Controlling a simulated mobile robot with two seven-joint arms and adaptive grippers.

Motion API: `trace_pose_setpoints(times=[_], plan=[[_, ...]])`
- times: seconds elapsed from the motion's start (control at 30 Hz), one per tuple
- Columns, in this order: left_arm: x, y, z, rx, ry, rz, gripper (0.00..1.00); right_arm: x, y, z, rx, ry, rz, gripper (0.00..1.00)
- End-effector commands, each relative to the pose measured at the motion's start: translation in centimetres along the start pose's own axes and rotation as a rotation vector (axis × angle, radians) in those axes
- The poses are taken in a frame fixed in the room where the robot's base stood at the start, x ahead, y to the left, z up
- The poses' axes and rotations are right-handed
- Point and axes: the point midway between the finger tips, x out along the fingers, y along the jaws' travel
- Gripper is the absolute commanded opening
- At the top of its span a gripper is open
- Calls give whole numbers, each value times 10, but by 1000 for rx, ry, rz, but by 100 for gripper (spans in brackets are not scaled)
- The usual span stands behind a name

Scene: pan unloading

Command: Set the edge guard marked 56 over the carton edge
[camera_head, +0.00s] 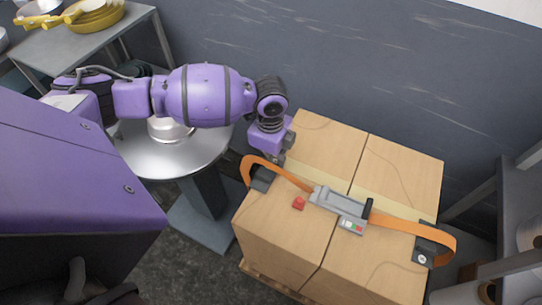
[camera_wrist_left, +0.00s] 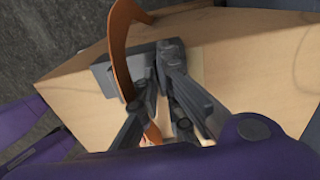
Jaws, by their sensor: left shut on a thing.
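A dark edge guard (camera_head: 262,180) is at the left top edge of the cartons (camera_head: 330,150), within the loop of an orange strap (camera_head: 400,224). My left gripper (camera_head: 277,158) reaches down to it from above and is shut on it. In the left wrist view the fingers (camera_wrist_left: 165,62) close at one end of the guard (camera_wrist_left: 118,70), beside the strap (camera_wrist_left: 122,45). I cannot tell whether the guard is fully seated on the edge. A second dark guard (camera_head: 424,246) is at the right edge under the strap. The number 56 is not readable on either. My right gripper is not in view.
A grey strapping tool (camera_head: 340,202) sits on the strap on top of the cartons. A round metal table (camera_head: 150,160) stands at the left. Grey shelving (camera_head: 520,200) is close at the right, and a wall is behind.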

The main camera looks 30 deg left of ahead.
Motion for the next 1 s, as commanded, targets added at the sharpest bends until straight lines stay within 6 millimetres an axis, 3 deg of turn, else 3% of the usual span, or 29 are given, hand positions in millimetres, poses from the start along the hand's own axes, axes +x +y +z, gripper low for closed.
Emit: trace_pose_setpoints(times=[0.27, 0.47, 0.8, 1.0], plan=[[1, 0, 0, 0, 0, 0, 0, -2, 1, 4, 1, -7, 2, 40], [1, 0, 0, 0, 0, 0, 28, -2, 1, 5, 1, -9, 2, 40], [-1, 0, 0, 0, 0, 0, 28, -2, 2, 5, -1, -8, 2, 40], [-27, -1, 0, 0, -1, -4, 28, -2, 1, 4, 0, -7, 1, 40]])
